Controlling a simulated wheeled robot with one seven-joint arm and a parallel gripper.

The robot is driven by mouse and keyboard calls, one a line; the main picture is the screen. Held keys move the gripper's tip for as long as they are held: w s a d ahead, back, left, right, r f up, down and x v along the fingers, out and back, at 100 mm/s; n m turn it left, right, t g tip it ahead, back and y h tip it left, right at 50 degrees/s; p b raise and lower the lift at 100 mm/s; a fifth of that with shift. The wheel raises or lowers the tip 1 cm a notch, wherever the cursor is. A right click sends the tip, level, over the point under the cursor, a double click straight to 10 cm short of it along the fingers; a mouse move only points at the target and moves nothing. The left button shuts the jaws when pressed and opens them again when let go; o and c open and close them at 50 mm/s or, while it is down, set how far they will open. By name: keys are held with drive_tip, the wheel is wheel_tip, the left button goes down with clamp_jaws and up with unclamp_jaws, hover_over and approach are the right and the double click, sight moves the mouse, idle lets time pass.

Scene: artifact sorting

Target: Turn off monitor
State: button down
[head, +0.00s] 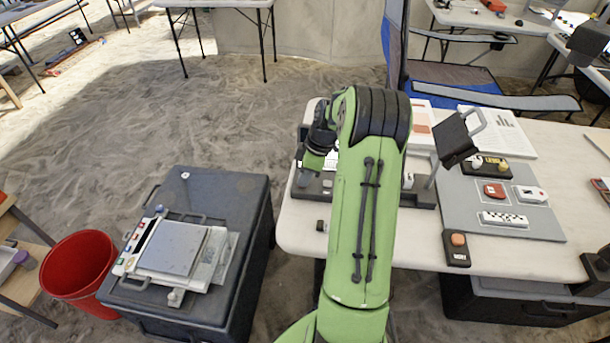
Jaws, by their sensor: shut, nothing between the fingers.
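No screen face that I can clearly call the monitor shows. A dark, tilted panel (455,139) on a grey bracket stands on the white table, just right of my arm; I cannot tell whether it is the monitor. A small black box with an orange button (457,241) sits at the table's front edge. My green arm reaches over the table and hides part of it. My gripper (308,172) is bent down at the table's left end, shut and empty, above a dark grey device (318,188). Its fingertips are hard to make out.
A grey board (540,222) on the white table (420,257) carries several small devices. Papers (505,130) lie behind it. A dark case (240,210) with a scale-like device (172,248) and a red bin (78,262) stand left.

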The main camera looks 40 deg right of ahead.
drive_tip(key=shift+s+a+f, duration=0.15)
drive_tip(key=shift+f, duration=0.15)
